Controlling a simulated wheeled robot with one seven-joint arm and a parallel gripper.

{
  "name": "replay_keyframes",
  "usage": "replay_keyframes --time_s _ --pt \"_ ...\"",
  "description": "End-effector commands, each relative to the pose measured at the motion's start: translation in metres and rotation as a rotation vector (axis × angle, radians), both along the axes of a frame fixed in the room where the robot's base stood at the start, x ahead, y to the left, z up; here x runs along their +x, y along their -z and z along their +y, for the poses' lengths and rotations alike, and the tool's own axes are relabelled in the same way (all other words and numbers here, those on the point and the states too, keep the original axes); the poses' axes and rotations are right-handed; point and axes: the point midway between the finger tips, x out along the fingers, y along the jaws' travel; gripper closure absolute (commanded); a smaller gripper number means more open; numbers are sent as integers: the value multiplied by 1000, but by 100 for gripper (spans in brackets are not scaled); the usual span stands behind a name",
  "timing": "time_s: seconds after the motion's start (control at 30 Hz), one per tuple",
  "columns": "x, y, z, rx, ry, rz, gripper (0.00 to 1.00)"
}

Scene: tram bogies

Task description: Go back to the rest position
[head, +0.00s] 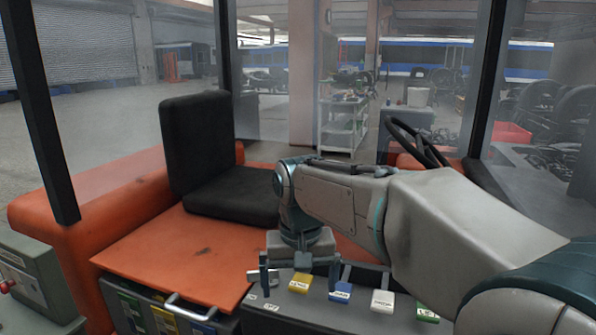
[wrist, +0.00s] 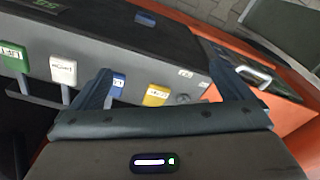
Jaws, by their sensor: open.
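My gripper (head: 299,276) points down over the lever panel (head: 262,318), at the end of my arm reaching in from the right. Its two fingers are apart with nothing held between them. A yellow lever handle (head: 299,283) and a blue one (head: 340,292) show near the fingers. In the wrist view, the yellow handle (wrist: 156,95) and the blue handle (wrist: 117,86) appear between the fingers (wrist: 160,88). Whether a finger touches a handle, I cannot tell. A white handle (head: 382,301) and a green handle (head: 427,313) stand farther right along the panel.
An orange vehicle body with a black seat (head: 235,205) lies behind the panel, and a steering wheel (head: 415,142) is at the right. Dark cab posts (head: 40,115) stand around. A silver grab handle (head: 190,308) sits at the front left. A shelf trolley (head: 343,125) stands beyond.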

Motion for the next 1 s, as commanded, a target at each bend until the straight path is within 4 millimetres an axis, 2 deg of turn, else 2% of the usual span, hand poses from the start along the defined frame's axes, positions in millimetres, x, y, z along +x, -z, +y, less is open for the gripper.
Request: replay_keyframes --time_s 0.17,0.3,0.43,0.5,0.63,1.0 --pt "-35 16 -56 5 43 -50 1" --pt "-75 40 -101 8 82 -102 1" --pt "-109 64 -128 8 109 -139 1" --pt "-123 75 -138 8 120 -154 1" --pt "-138 87 -145 8 130 -171 1" --pt "-141 90 -147 7 131 -173 1"
